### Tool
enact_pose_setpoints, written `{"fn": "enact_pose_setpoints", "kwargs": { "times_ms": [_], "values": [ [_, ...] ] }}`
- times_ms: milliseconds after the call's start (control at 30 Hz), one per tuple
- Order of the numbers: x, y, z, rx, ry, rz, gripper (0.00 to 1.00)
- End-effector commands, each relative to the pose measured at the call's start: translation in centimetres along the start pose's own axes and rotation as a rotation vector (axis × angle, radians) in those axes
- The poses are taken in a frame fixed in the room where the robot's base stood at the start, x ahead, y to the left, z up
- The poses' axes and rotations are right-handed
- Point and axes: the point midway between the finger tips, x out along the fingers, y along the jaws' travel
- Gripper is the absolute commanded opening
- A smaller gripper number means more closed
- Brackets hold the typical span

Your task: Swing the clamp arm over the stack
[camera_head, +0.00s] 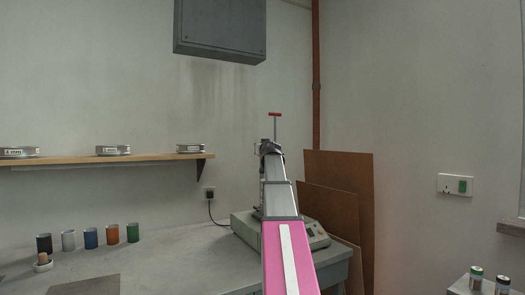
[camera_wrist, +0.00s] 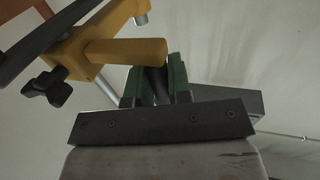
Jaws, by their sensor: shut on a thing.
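In the wrist view the yellow clamp arm (camera_wrist: 110,52) reaches in from the upper left, with a black knob (camera_wrist: 47,88) on its side. My gripper (camera_wrist: 157,72) has green fingers shut at the end of the clamp arm's yellow round bar. How deep the grip goes is hard to see. In the head view my gripper (camera_head: 269,148) is raised above a grey bench machine (camera_head: 318,236), which my arm partly covers. A thin upright rod with a red crossbar (camera_head: 275,115) rises behind it. No stack can be made out; my arm may hide it.
A wooden shelf (camera_head: 90,160) at left holds three flat round metal pieces. Several coloured cups (camera_head: 91,238) stand on the bench (camera_head: 180,262). A grey wall box (camera_head: 220,32) hangs above. Brown boards (camera_head: 345,185) lean right of the machine.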

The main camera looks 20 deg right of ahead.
Motion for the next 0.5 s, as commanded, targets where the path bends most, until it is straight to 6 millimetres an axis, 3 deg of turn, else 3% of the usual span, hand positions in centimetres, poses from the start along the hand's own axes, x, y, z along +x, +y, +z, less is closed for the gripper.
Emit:
{"fn": "enact_pose_setpoints", "kwargs": {
  "times_ms": [67,100,133,500],
  "values": [
    [0.21,-0.05,-0.49,0.003,0.01,0.001,0.0],
    [0.22,-0.05,-0.49,0.003,0.01,0.001,0.32],
    [0.22,-0.04,-0.5,0.003,0.011,0.001,0.41],
    [-0.16,-0.02,-0.18,0.001,0.005,0.001,0.43]
  ]
}}
